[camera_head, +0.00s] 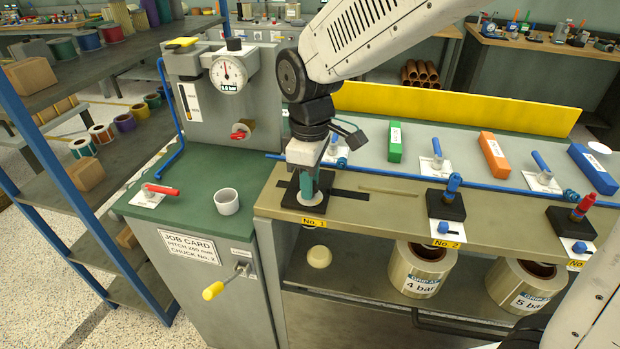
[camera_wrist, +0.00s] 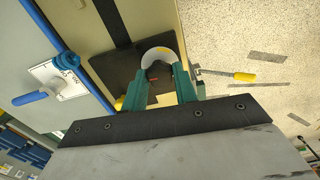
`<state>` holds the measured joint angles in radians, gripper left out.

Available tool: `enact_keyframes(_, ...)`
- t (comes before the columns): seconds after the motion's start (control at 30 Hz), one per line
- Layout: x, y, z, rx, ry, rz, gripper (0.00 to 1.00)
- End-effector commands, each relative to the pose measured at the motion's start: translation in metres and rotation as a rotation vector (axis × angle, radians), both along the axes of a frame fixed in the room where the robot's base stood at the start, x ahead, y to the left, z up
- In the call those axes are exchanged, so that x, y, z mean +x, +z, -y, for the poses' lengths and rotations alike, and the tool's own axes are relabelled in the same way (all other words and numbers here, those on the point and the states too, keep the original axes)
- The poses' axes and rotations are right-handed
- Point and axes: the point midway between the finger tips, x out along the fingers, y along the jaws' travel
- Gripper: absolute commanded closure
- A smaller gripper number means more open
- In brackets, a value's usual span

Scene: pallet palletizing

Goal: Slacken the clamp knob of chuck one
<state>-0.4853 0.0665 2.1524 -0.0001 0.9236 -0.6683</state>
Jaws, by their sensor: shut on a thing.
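Chuck one is a black block (camera_head: 291,192) at the left end of the bench top, behind a yellow "No. 1" label (camera_head: 313,222). My gripper (camera_head: 310,188) points down over it, its teal fingers at the block. In the wrist view my gripper (camera_wrist: 160,82) is shut on the clamp knob, which is mostly hidden between the fingers. The black block (camera_wrist: 118,75) of chuck one also shows there. How far the knob is turned cannot be told.
Chuck two (camera_head: 446,205) and chuck three (camera_head: 572,222) stand to the right on the same bench. Blue valve levers and a blue pipe (camera_head: 400,178) run behind. A white cup (camera_head: 226,201) and a red lever (camera_head: 161,189) are on the green-topped cabinet at left.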

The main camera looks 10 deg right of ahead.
Motion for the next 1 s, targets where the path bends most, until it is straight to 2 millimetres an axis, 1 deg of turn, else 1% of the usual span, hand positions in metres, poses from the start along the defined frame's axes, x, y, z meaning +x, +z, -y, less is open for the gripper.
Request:
enact_keyframes(0.03, 0.002, 0.002, -0.001, 0.004, 0.000, 0.007, 0.94)
enact_keyframes(0.07, 0.002, 0.002, -0.001, 0.004, 0.000, 0.007, 0.63)
enact_keyframes(0.1, 0.002, 0.002, -0.001, 0.005, -0.001, 0.006, 0.52)
enact_keyframes(0.13, 0.002, 0.002, -0.001, 0.004, -0.001, 0.006, 0.50)
enact_keyframes(0.37, 0.001, 0.001, -0.001, 0.002, -0.001, 0.003, 0.50)
enact_keyframes(0.47, 0.001, 0.005, -0.001, 0.002, -0.001, 0.004, 0.50)
enact_keyframes(0.57, 0.001, 0.018, -0.001, 0.003, -0.001, 0.006, 0.50)
enact_keyframes(0.8, 0.001, 0.059, -0.001, 0.004, 0.000, 0.006, 0.50)
enact_keyframes(0.9, 0.001, 0.071, -0.001, 0.003, 0.000, 0.006, 0.50)
enact_keyframes(1.0, 0.001, 0.078, -0.001, 0.003, 0.000, 0.005, 0.50)
